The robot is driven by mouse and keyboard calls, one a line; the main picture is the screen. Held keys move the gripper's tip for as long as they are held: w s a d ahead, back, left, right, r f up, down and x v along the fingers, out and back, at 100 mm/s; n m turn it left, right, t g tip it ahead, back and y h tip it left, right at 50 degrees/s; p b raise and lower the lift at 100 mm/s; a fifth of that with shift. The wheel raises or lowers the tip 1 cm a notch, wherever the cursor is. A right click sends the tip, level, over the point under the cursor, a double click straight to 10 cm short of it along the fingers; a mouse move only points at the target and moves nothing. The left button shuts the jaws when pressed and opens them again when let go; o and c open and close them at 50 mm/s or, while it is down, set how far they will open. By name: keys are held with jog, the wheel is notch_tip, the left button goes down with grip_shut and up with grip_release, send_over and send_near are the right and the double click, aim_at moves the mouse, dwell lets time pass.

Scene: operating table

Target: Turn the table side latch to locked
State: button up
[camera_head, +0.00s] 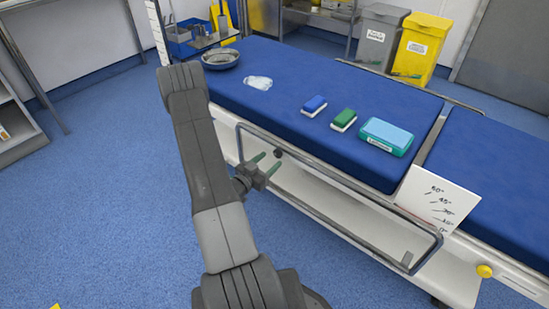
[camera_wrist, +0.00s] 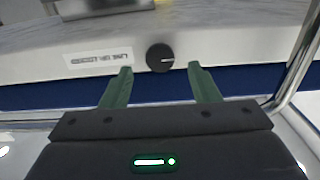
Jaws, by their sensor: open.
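The side latch is a round black knob (camera_wrist: 160,57) on the pale side rail of the table, with a small light mark that looks roughly horizontal. In the head view it is a small dark spot (camera_head: 278,153) on the table's side. A white label (camera_wrist: 98,57) lies left of it in the wrist view, too blurred to read surely. My gripper (camera_wrist: 160,68) has its two green fingers spread, one on each side of the knob's line, with a gap to both sides. It also shows in the head view (camera_head: 272,160), just short of the rail. It appears to hold nothing.
A grey metal side rail (camera_head: 345,181) runs along the table near my gripper; its bar (camera_wrist: 300,62) shows at right in the wrist view. The blue table top (camera_head: 270,105) carries blue and green blocks, a teal box and a bowl. An angle card (camera_head: 438,205) stands at right.

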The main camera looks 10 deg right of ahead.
aim_at(277, 154)
jog(key=shift+x, duration=1.85)
jog(key=c, duration=1)
jog(key=shift+o, duration=0.2)
